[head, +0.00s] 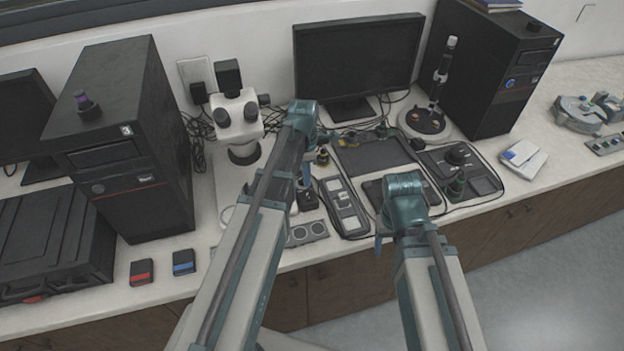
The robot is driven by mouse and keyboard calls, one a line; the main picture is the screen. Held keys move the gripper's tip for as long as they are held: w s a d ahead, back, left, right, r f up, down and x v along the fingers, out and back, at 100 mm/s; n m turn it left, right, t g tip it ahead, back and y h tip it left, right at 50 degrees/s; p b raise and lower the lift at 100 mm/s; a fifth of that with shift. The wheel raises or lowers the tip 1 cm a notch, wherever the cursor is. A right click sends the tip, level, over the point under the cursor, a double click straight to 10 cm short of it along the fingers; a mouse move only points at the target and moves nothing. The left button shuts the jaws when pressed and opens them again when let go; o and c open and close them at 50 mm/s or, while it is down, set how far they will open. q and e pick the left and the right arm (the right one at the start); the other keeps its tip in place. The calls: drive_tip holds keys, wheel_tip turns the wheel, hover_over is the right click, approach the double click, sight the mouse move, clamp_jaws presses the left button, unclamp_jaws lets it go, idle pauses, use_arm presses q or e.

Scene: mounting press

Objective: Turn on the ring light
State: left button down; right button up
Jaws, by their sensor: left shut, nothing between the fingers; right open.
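The white microscope (238,112) stands at the left middle of the bench. A dark ring (244,154) under its head looks like the ring light; I cannot tell whether it is lit. A long narrow grey unit (343,207) with pale panels lies right of the microscope; I cannot tell if it belongs to the light. My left gripper (307,199) is shut and empty, pointing down between the microscope and this unit. My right gripper (379,246) is open near the bench's front edge, mostly hidden by my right arm.
A black computer tower (122,140) and black case (58,245) are at left. A monitor (357,60) stands behind. Dark trays (372,155), a round-based stand (425,122) and cables crowd the right. Red (141,272) and blue (184,262) boxes lie in front.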

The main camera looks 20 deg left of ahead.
wheel_tip(320, 180, up, 10)
drive_tip(key=p, duration=0.8)
drive_tip(key=shift+f, duration=0.2)
drive_tip(key=shift+a, duration=0.1)
drive_tip(key=shift+f, duration=0.15)
